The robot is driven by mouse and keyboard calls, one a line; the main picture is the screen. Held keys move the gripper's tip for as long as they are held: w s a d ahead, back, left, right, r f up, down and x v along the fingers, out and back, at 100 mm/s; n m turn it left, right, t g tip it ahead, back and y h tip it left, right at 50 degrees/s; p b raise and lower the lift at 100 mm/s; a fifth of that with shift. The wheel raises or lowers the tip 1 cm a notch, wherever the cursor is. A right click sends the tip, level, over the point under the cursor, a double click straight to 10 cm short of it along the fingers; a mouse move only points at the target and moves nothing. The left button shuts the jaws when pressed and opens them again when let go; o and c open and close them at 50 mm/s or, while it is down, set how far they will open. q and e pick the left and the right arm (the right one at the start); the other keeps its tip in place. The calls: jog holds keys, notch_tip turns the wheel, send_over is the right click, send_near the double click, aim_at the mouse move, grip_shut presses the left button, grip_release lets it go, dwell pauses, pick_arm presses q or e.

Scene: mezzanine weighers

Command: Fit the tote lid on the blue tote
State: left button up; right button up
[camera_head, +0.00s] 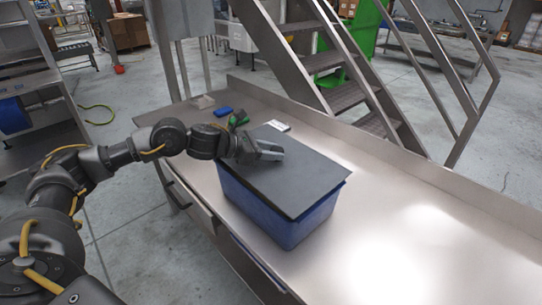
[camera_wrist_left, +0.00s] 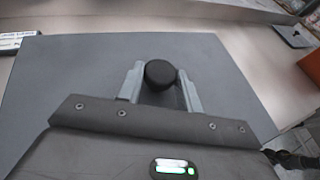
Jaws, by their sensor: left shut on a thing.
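The blue tote (camera_head: 278,216) stands on the metal counter in the head view. The dark grey tote lid (camera_head: 295,172) lies over its top, and its near right corner juts a little past the tote wall. In the left wrist view the lid (camera_wrist_left: 62,75) fills most of the picture, with a round black knob (camera_wrist_left: 160,72) on it. My left gripper (camera_head: 268,152) is above the lid in the head view. In the wrist view its fingers (camera_wrist_left: 161,88) are shut on the knob. Whether the lid is seated on the rim is not clear. My right gripper is not in view.
The metal counter (camera_head: 400,225) has free room to the right of the tote. A white label-like item (camera_head: 279,125), a blue item (camera_head: 223,112) and a green item (camera_head: 238,119) lie behind the tote. Metal stairs (camera_head: 345,95) rise beyond the counter's back edge.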

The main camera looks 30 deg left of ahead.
pick_arm(q)
notch_tip(320, 180, down, 2)
jog(key=shift+a+f, duration=0.1)
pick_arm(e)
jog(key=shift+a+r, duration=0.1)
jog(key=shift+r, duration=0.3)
pick_arm(q)
jog(key=o, duration=0.8)
jog(key=shift+f, duration=0.1)
jog(key=shift+c, duration=0.2)
jog(key=o, duration=0.4)
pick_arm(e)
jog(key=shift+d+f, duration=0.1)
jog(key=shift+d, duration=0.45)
